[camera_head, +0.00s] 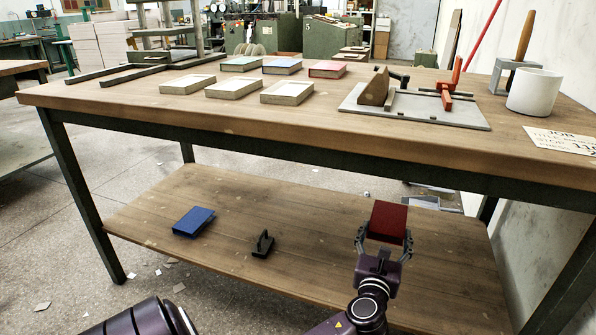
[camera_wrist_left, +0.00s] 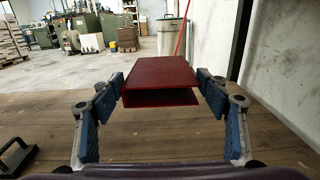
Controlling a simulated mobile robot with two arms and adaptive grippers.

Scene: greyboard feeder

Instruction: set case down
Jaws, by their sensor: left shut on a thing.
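The dark red case (camera_head: 388,222) is a flat, box-like piece held between the fingers of my left gripper (camera_head: 384,238), over the right part of the lower shelf (camera_head: 320,245). In the left wrist view the red case (camera_wrist_left: 160,72) lies roughly level, with its open, hollow end facing the camera. The fingers of my left gripper (camera_wrist_left: 160,95) stand on both sides of it. I cannot tell whether its underside touches the shelf. My right gripper is not in view.
On the lower shelf lie a blue case (camera_head: 193,221) and a black handled tool (camera_head: 263,243), with clear board around them. The table top (camera_head: 330,119) overhangs the shelf. It carries several pale-edged blocks (camera_head: 233,87), a grey jig board (camera_head: 420,112) and a white pot (camera_head: 535,92).

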